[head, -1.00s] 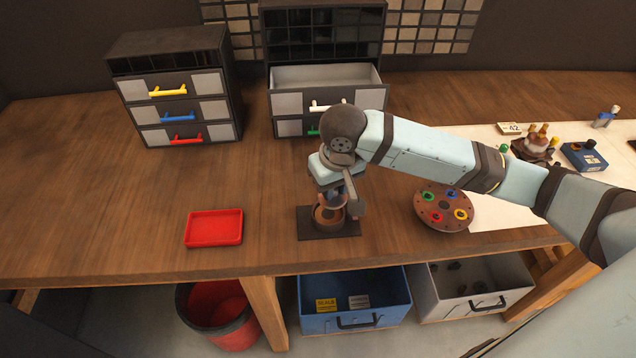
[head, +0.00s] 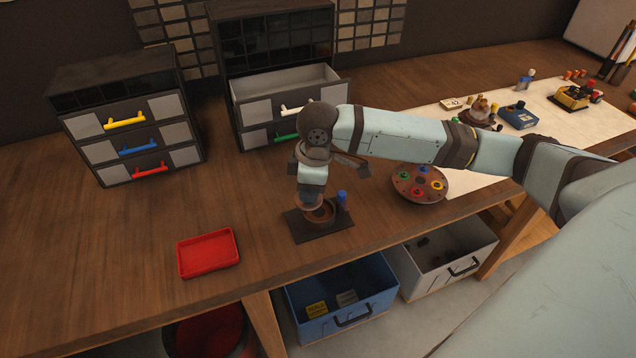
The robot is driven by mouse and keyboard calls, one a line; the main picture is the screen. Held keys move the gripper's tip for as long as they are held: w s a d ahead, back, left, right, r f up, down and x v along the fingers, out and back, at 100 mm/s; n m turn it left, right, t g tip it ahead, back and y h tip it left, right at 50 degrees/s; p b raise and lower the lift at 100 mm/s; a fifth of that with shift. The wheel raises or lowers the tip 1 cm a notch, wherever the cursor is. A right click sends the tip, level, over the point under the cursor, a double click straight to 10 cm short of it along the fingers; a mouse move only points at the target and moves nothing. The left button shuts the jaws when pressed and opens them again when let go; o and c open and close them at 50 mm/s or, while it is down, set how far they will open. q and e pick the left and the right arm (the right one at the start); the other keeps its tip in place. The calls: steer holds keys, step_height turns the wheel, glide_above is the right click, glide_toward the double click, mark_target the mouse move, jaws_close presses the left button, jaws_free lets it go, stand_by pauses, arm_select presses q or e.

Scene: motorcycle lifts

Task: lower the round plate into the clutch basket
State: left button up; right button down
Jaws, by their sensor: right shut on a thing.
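My right gripper (head: 310,192) points down over the clutch basket (head: 325,217), a brown round cup on a dark square base (head: 303,229). It is shut on the round plate (head: 307,203), a thin brown disc that shows only in part at the basket's rim. The fingers and wrist hide much of it, and I cannot tell whether the plate is inside the basket or just above it. My left gripper is not in view.
A small blue upright piece (head: 342,198) stands at the basket's right. A red tray (head: 208,253) lies to the left, and a round brown holder (head: 420,184) with coloured knobs to the right. Drawer cabinets (head: 125,118) stand behind, one drawer (head: 285,88) open.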

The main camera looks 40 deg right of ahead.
steer(key=d+n, duration=0.1)
steer(key=n, duration=0.2)
steer(key=d+n, duration=0.1)
steer(key=n, duration=0.1)
steer(key=shift+w+d+f+n+g, duration=0.3)
steer(key=shift+w+d+f, duration=0.05)
steer(key=shift+w, duration=0.05)
steer(key=n, duration=0.2)
steer(key=b, duration=0.7)
glide_above(318, 213)
steer(key=f, duration=0.5)
steer(key=shift+w+d+f, duration=0.1)
steer(key=shift+d+f, duration=0.15)
steer(key=shift+f, duration=0.65)
steer(key=c, duration=0.9)
jaws_free()
